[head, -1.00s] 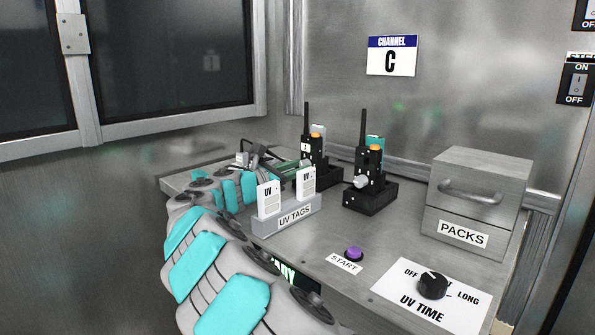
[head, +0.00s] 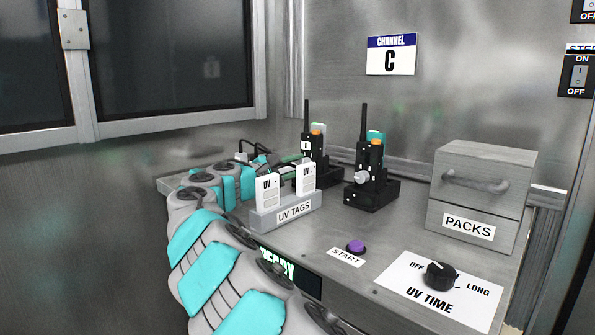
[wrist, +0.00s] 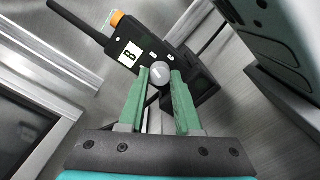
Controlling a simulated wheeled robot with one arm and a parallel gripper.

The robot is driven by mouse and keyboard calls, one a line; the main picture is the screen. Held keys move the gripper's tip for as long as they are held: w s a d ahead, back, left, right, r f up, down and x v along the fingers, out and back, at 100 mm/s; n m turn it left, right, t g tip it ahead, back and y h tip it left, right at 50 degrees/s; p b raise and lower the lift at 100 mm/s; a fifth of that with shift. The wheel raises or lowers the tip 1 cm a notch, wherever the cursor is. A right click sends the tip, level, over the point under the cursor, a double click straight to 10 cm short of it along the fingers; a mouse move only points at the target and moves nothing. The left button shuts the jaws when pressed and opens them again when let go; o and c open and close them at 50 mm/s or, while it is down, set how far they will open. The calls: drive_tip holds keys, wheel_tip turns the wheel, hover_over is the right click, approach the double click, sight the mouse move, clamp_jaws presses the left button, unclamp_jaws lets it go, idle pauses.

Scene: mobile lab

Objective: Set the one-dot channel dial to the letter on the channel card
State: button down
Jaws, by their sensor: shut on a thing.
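The channel card (head: 391,55) on the back wall reads C. Two black radios stand in holders on the bench, a left radio (head: 321,147) and a right radio (head: 371,160) with a pale dial (head: 361,177). My gripper (head: 293,164) is at the left radio; its tips are partly hidden by the tags. In the wrist view, my gripper (wrist: 160,81) has green fingers shut on the round grey dial (wrist: 161,72) of a radio (wrist: 150,50). That radio has a white label with a dark mark (wrist: 130,55). I cannot tell the dot count or the dial's setting.
A UV TAGS holder (head: 287,217) with white tags stands close in front of my gripper. A purple START button (head: 355,246), a UV TIME knob (head: 440,276) and a PACKS drawer box (head: 479,200) are to the right. A window frame is at left.

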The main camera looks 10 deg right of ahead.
drive_tip(key=shift+m, duration=0.3)
drive_tip(key=c, duration=0.9)
unclamp_jaws()
drive_tip(key=shift+o, duration=0.2)
drive_tip(key=shift+a, duration=0.1)
drive_tip(key=v, duration=0.7)
drive_tip(key=shift+s+a, duration=0.2)
drive_tip(key=shift+a, duration=0.05)
